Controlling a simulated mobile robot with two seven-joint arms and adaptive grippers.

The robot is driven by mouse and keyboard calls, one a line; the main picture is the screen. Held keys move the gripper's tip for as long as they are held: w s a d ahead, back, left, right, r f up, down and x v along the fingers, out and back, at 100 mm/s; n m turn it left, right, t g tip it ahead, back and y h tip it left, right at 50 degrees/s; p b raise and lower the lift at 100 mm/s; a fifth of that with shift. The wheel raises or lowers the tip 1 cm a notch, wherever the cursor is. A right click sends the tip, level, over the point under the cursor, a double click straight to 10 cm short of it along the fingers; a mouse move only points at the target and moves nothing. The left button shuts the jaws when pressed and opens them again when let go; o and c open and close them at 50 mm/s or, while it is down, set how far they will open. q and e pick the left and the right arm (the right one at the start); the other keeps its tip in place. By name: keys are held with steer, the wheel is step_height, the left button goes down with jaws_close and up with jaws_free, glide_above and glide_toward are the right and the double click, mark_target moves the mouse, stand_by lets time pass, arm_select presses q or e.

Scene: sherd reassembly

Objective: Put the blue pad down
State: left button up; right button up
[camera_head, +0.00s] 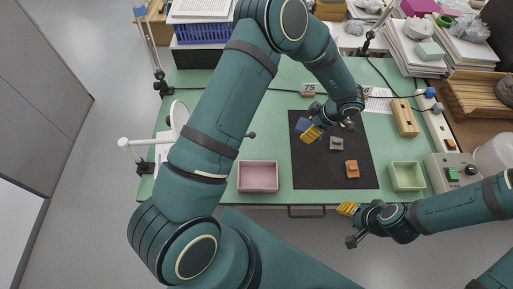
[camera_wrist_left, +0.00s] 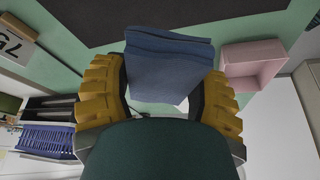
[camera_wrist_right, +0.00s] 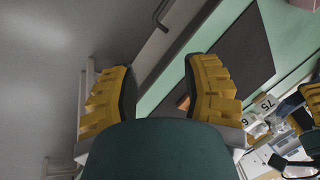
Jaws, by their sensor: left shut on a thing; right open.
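The blue pad (camera_wrist_left: 168,65) is a flat, dark blue stacked block between the yellow fingers of my left gripper (camera_wrist_left: 165,95) in the left wrist view. My left gripper is shut on it. In the head view my left gripper (camera_head: 311,133) is over the black mat (camera_head: 310,172), with a small part of the blue pad (camera_head: 302,125) showing beside its fingers. Whether the pad touches the mat is unclear. My right gripper (camera_head: 348,209) is open and empty off the table's front edge; its spread fingers show in the right wrist view (camera_wrist_right: 165,95).
A grey piece (camera_head: 336,143) and an orange-brown piece (camera_head: 352,169) lie on the mat. A pink tray (camera_head: 258,177) stands left of the mat, a green tray (camera_head: 407,176) right of it. A wooden block (camera_head: 404,117) lies at the right. The mat's front left is clear.

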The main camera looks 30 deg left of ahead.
arm_select(q)
steer(key=shift+n, duration=0.4)
steer(key=f+b, duration=0.4)
steer(key=f, duration=0.1)
steer(key=f+b, duration=0.1)
steer(key=f, duration=0.1)
steer(key=shift+s+d+f+b, duration=0.15)
steer(key=shift+d+b, duration=0.1)
steer(key=shift+b, duration=0.15)
steer(key=b, duration=0.3)
glide_above(255, 148)
steer(key=d, duration=0.2)
steer(key=shift+w+a, duration=0.25)
steer(key=b+x, duration=0.1)
steer(key=x, duration=0.2)
steer(key=shift+s+d+b, duration=0.15)
steer(key=shift+s+b, duration=0.15)
steer(key=shift+b, duration=0.05)
steer(key=shift+w+f, duration=0.1)
steer(key=shift+f, duration=0.35)
steer(key=shift+r, duration=0.1)
arm_select(e)
step_height(255, 148, down, 11)
steer(key=s, duration=0.1)
steer(key=shift+r, duration=0.2)
steer(key=shift+s+a, duration=0.1)
steer(key=shift+a, duration=0.05)
arm_select(q)
steer(key=shift+f, duration=0.25)
